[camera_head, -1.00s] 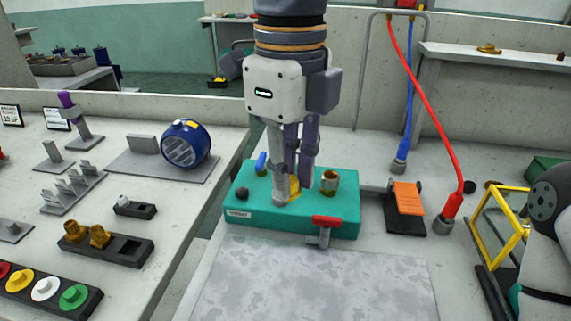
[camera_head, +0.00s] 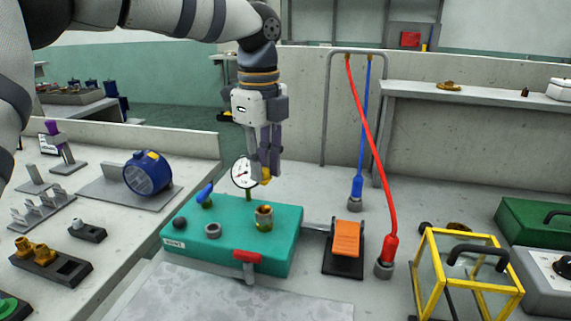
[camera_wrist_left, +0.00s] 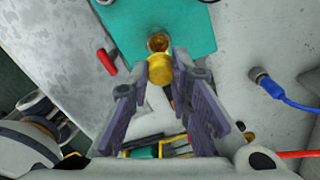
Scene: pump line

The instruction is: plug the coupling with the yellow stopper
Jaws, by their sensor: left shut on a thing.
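My left gripper (camera_head: 264,176) is shut on the yellow stopper (camera_head: 265,179), whose lower part shows just below the fingertips. It holds the stopper in the air above the teal block (camera_head: 190,238), apart from it. The brass coupling (camera_head: 264,218) stands upright on the block with its mouth open, below the stopper in the head view. In the left wrist view the stopper (camera_wrist_left: 160,72) is between the fingertips, and the coupling (camera_wrist_left: 158,42) shows just beyond it, partly covered. My right gripper is not in view.
A pressure gauge (camera_head: 244,172), blue lever (camera_head: 204,194) and red-handled valve (camera_head: 246,257) are on the block. To the right are an orange pedal (camera_head: 347,240), red and blue hoses and a yellow-framed box (camera_head: 466,275). A blue motor (camera_head: 148,173) stands at left.

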